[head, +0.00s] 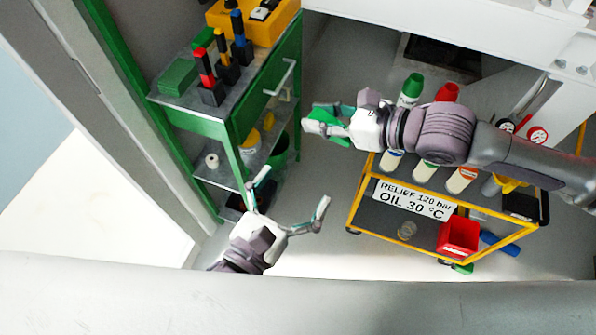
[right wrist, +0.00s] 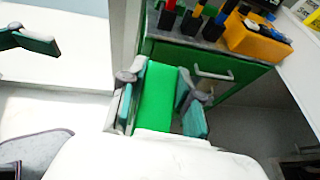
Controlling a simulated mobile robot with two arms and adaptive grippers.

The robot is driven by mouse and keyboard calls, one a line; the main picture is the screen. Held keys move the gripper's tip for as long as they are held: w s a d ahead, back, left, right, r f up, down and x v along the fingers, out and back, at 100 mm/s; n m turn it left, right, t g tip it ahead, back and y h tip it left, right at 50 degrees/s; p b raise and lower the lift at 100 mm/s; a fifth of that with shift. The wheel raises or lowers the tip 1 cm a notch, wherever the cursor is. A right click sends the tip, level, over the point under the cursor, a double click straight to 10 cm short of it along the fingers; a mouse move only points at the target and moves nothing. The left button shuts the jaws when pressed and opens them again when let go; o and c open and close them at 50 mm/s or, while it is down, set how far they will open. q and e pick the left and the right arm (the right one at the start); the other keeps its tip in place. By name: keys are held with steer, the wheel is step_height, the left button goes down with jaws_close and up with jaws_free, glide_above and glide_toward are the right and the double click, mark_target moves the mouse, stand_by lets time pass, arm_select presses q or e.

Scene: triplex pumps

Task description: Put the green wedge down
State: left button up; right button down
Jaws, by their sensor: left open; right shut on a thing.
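The green wedge (right wrist: 156,97) is held between the fingers of my right gripper (right wrist: 163,92), in mid-air. In the head view the wedge (head: 318,125) shows partly between the fingers of my right gripper (head: 325,122), to the right of the green cabinet and left of the yellow cart. My left gripper (head: 293,195) is open and empty, lower in the head view, in front of the cabinet's lower shelf. Another green block (head: 177,76) lies on the cabinet's top at its left end.
The green cabinet (head: 212,122) bears red, yellow and blue-handled tools (head: 222,50) in black blocks and a yellow bin (head: 275,28). A yellow-framed cart (head: 362,200) with several bottles and a red bin (head: 458,236) stands at right. Floor between them is clear.

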steer(key=shift+a+r+m+t+h, duration=0.3)
steer(key=shift+r+m+t+h, duration=0.3)
steer(key=shift+r+m+t, duration=0.25)
steer(key=r+m+t+h, duration=0.2)
steer(key=m, duration=0.1)
steer(key=w+r+m+t+h, duration=0.1)
steer(key=shift+a+r+t, duration=0.2)
steer(key=shift+a+t, duration=0.15)
steer(key=shift+w+a+r+m+t+h, duration=0.15)
steer(key=shift+r+m+t+h, duration=0.2)
steer(key=shift+r+m+h, duration=0.7)
steer(key=shift+w+a+r+m+t+h, duration=0.1)
steer(key=shift+w+r+m+t+h, duration=0.15)
steer(key=shift+r+m+h, duration=0.75)
steer(key=shift+w+a+r+m+t+h, duration=0.1)
steer(key=shift+r+m+t+h, duration=0.3)
steer(key=shift+m+h, duration=1.25)
